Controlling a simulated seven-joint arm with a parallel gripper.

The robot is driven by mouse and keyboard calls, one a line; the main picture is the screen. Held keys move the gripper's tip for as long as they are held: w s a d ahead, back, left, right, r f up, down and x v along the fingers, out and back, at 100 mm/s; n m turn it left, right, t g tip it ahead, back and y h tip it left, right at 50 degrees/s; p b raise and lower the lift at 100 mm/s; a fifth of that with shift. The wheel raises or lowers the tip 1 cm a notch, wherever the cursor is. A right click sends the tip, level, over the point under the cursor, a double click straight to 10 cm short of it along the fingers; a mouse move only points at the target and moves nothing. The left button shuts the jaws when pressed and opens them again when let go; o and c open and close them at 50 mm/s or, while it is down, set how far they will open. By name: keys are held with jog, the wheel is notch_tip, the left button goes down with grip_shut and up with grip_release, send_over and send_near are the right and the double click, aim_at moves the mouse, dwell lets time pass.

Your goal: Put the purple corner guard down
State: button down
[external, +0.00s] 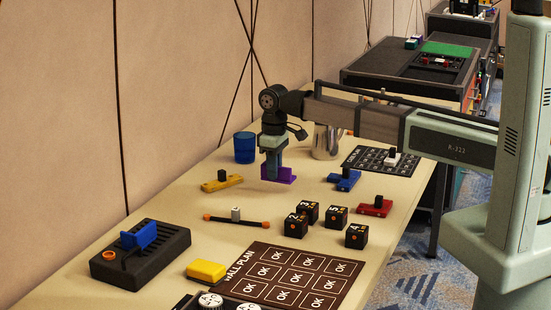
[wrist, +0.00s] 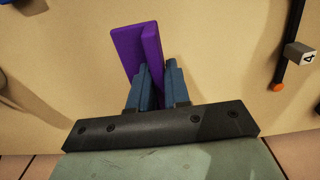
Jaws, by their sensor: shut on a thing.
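The purple corner guard (external: 285,178) is at the lower end of my gripper (external: 272,175), low over the beige table or touching it; I cannot tell which. In the wrist view the purple corner guard (wrist: 132,55) is an L-shaped piece with two flat faces. The blue fingers of my gripper (wrist: 157,78) are shut on one of its walls. The fingers hide part of the guard.
A blue cup (external: 245,147) and a metal pitcher (external: 327,142) stand behind. A yellow piece (external: 222,181), a blue piece (external: 344,180) and a rod with orange ends (external: 255,221) lie around. Several numbered black cubes (external: 296,225) stand in front. Bare table surrounds the guard.

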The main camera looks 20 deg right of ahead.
jog(key=shift+f, duration=2)
jog(key=shift+f, duration=0.15)
jog(key=c, duration=1.1)
grip_release()
notch_tip(320, 180, up, 12)
jog(key=shift+r, duration=0.15)
